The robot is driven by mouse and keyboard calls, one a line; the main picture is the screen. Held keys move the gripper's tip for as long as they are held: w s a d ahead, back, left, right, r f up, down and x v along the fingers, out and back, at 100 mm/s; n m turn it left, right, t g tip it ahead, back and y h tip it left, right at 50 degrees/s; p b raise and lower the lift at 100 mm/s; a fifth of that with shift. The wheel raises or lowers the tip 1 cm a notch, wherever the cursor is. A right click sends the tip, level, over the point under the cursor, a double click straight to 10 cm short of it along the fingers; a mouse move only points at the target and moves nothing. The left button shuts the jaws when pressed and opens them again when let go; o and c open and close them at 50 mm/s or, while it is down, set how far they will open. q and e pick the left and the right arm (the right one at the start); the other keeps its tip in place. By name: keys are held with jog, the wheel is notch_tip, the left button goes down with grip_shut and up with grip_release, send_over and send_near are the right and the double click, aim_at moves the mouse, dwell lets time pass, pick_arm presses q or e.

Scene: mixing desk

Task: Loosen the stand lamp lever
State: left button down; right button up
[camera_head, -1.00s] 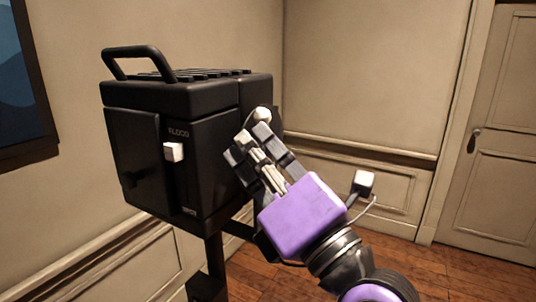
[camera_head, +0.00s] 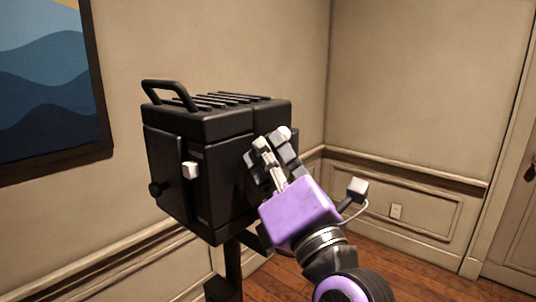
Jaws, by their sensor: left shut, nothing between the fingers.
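A black box-shaped stand lamp (camera_head: 222,185) with a top handle (camera_head: 168,94) stands on a dark post (camera_head: 233,268). A white square knob (camera_head: 190,170) sits on its front. A rounded white knob (camera_head: 284,132) shows at its right side, by my fingertips. A white-ended piece on a dark stem (camera_head: 357,188) sticks out right of my gripper. I cannot tell which of these is the lever. My left gripper (camera_head: 268,154), with a purple body, is shut and empty beside the lamp's right side. It hides part of that side; contact is unclear. My right gripper is out of view.
A framed blue picture (camera_head: 48,85) hangs on the left wall. A thin pale cable (camera_head: 354,217) hangs right of my gripper. Wooden floor (camera_head: 410,268) lies open at the lower right.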

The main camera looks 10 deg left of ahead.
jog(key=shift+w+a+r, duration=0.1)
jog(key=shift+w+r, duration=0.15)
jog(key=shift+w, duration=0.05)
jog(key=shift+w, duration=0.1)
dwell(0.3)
